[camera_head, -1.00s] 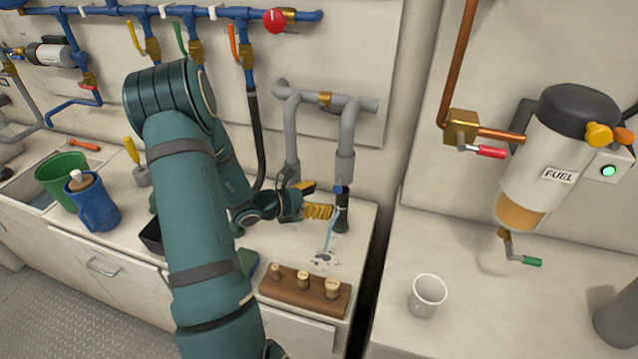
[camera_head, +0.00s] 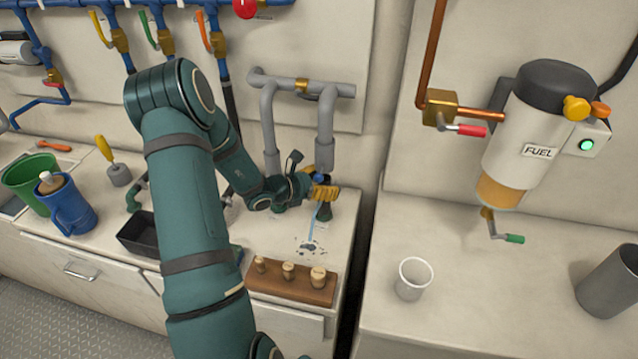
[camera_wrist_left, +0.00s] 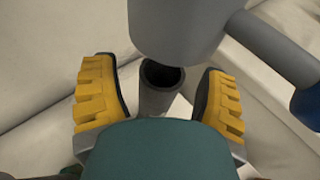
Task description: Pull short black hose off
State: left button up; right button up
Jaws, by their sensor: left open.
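The short black hose (camera_head: 325,213) stands upright on the counter under the right leg of the grey pipe (camera_head: 325,135). My left gripper (camera_head: 324,190), with yellow fingers, is at its upper part and hides some of it in the head view. In the left wrist view the hose (camera_wrist_left: 155,97) shows a dark open mouth, with the grey pipe (camera_wrist_left: 175,25) just above it. The left fingers (camera_wrist_left: 160,100) are open, one on each side of the hose, with gaps between. Whether hose and pipe touch is unclear. My right gripper is not in view.
A wooden block with several plugs (camera_head: 292,284) lies in front of the hose, beside a wet patch (camera_head: 310,246). A black tray (camera_head: 138,236) and a blue jug (camera_head: 70,208) stand left. A white cup (camera_head: 413,279) stands on the right counter, beyond a gap.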

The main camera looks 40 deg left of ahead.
aim_at(315, 169)
pick_arm(q)
grip_shut()
jog(key=shift+r, duration=0.3)
jog(key=shift+r+p, duration=0.3)
jog(key=shift+p, duration=0.1)
jog(key=shift+r+p, duration=1.25)
jog(key=shift+r, duration=0.7)
jog(key=s+d+b, duration=0.1)
jog(key=s+d, duration=0.3)
jog(key=s, duration=0.4)
jog(key=shift+d, duration=0.15)
dwell(1.3)
